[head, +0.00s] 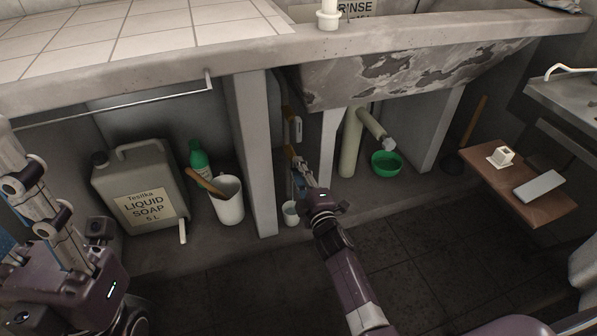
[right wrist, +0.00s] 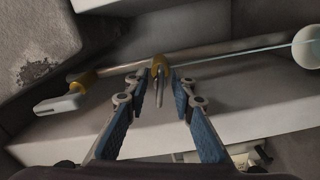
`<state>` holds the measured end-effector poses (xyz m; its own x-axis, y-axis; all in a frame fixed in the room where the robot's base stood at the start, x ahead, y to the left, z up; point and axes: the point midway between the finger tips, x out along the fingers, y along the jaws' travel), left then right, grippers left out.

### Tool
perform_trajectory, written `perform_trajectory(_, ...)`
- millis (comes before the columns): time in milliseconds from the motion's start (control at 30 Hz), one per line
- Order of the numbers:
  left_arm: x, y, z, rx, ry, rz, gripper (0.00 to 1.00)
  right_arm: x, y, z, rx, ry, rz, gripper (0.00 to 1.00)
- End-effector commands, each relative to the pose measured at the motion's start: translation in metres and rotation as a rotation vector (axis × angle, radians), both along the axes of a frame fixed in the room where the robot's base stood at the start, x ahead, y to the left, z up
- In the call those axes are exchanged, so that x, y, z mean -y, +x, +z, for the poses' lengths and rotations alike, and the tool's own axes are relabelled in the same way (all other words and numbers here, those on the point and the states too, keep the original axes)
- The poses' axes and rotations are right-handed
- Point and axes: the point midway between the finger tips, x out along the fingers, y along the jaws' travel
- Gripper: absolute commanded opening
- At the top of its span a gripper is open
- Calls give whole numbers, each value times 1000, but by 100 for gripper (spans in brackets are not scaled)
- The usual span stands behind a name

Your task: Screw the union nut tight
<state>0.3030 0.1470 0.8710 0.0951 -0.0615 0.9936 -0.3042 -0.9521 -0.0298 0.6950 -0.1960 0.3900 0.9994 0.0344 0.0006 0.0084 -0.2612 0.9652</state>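My right gripper (head: 298,178) reaches in under the washtub, beside the concrete leg. In the right wrist view its two blue-padded fingers (right wrist: 159,84) are apart. A small brass fitting (right wrist: 159,66) with a thin pin sits between the fingertips, with a gap on each side. A grey pipe (right wrist: 215,50) runs behind it. Another brass collar (right wrist: 84,80) sits on the pipe's left end, next to a white lever-like piece (right wrist: 58,104). I cannot tell which brass part is the union nut.
A soap canister (head: 140,175), a green bottle (head: 199,157) and a white bucket (head: 229,203) stand left of the leg. A small cup (head: 291,213) stands below my right gripper. A drain pipe (head: 351,145) and green bowl (head: 386,163) are to the right.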

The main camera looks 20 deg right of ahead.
Motion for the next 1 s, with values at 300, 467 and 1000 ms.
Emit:
perform_trajectory(300, 0, 0, 0, 0, 0, 0, 40, 0, 0, 0, -1, 1, 0, 4)
perform_trajectory(467, 0, 0, 0, 0, 0, 0, 40, 0, 0, 0, -1, 1, 0, 0)
perform_trajectory(1000, -1, -2, 3, -13, -7, -1, 40, 0, -1, 1, -7, 149, 0, 0)
